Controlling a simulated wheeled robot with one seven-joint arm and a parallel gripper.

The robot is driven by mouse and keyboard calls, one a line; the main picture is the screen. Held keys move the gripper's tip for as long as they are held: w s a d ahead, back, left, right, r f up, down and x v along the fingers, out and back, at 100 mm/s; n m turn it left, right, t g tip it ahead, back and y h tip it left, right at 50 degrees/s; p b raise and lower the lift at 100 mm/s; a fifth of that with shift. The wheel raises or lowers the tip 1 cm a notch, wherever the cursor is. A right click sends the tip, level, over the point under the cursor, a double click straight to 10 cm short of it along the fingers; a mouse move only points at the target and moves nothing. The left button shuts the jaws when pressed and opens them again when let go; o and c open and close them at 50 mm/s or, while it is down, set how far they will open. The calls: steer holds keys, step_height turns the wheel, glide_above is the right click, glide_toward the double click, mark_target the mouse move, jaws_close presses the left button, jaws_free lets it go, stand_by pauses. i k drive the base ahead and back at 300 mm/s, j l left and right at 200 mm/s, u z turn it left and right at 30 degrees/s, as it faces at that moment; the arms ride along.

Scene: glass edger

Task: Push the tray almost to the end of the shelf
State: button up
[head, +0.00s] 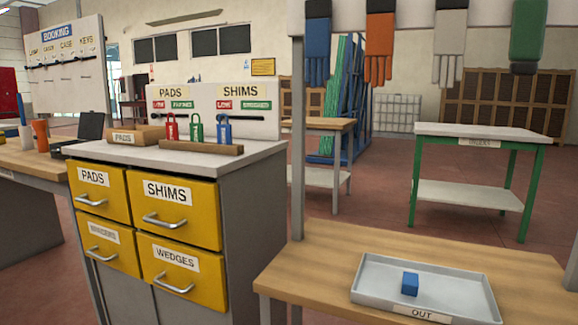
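A light grey tray (455,288) with a low rim lies on a wooden top (318,268) at the lower right of the head view. Its front has a label reading OUT. A small blue block (410,283) sits inside the tray, near its middle. The tray's front right corner is close to the picture's lower edge. Bare wood shows to the left of the tray and behind it. The right end of the wooden top is partly cut off by the picture edge. My gripper is not in view.
A grey post (298,150) rises at the wooden top's back left, below a rail with hanging gloves (380,45). A cabinet with yellow drawers (180,210) stands to the left. A green-legged table (475,133) stands behind, with open floor between.

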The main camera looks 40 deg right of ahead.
mark_target(447, 295)
steer(key=l+z, duration=0.1)
steer(key=z, duration=2)
